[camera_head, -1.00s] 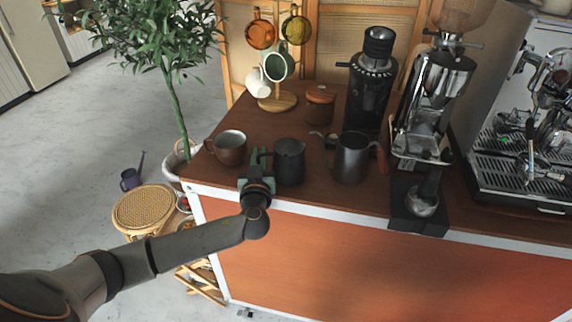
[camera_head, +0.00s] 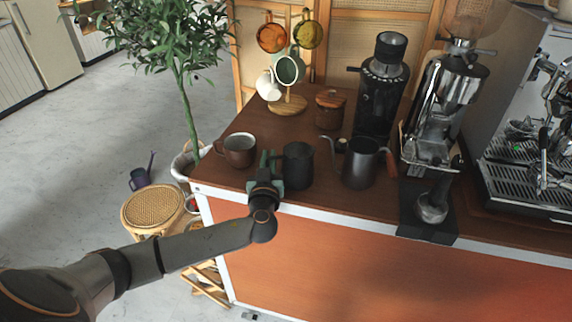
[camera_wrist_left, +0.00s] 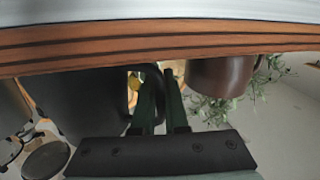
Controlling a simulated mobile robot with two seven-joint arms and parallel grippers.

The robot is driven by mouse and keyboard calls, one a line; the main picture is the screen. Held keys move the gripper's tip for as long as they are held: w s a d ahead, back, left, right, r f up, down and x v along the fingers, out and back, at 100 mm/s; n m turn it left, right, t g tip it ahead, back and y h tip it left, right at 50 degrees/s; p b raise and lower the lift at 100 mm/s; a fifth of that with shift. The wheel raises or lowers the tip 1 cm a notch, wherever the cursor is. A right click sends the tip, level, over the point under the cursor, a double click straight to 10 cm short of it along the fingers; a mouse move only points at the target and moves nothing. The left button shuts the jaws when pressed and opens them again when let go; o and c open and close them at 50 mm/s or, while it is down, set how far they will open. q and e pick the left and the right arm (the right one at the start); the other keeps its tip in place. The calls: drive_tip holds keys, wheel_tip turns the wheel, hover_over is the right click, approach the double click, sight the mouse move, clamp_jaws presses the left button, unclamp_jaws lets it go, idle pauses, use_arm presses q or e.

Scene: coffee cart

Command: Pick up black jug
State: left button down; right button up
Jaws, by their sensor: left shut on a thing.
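The black jug (camera_head: 298,166) stands upright on the brown counter near its front edge. In the left wrist view it is the large dark body (camera_wrist_left: 92,100) on the left, with its handle toward the fingers. My left gripper (camera_head: 268,162) is at the jug's left side, in the head view. In the left wrist view its green fingers (camera_wrist_left: 163,98) are close together, shut on the jug's handle, which they partly hide. My right gripper is not in view.
A brown mug (camera_head: 240,150) stands close to the left of my gripper. A grey gooseneck kettle (camera_head: 360,163) stands to the jug's right. A wooden-lidded jar (camera_head: 329,110), mug tree (camera_head: 290,104) and grinders stand behind. The counter's white front edge (camera_head: 330,213) runs below.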

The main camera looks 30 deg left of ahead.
use_arm(q)
drive_tip(key=shift+r, duration=0.1)
drive_tip(key=shift+r, duration=0.55)
drive_tip(key=s+d+r+b, duration=0.1)
drive_tip(key=s+d+r, duration=0.7)
drive_tip(key=s+r, duration=0.3)
drive_tip(key=shift+s+d+r, duration=0.15)
drive_tip(key=shift+d+r, duration=0.05)
drive_tip(key=shift+r, duration=0.2)
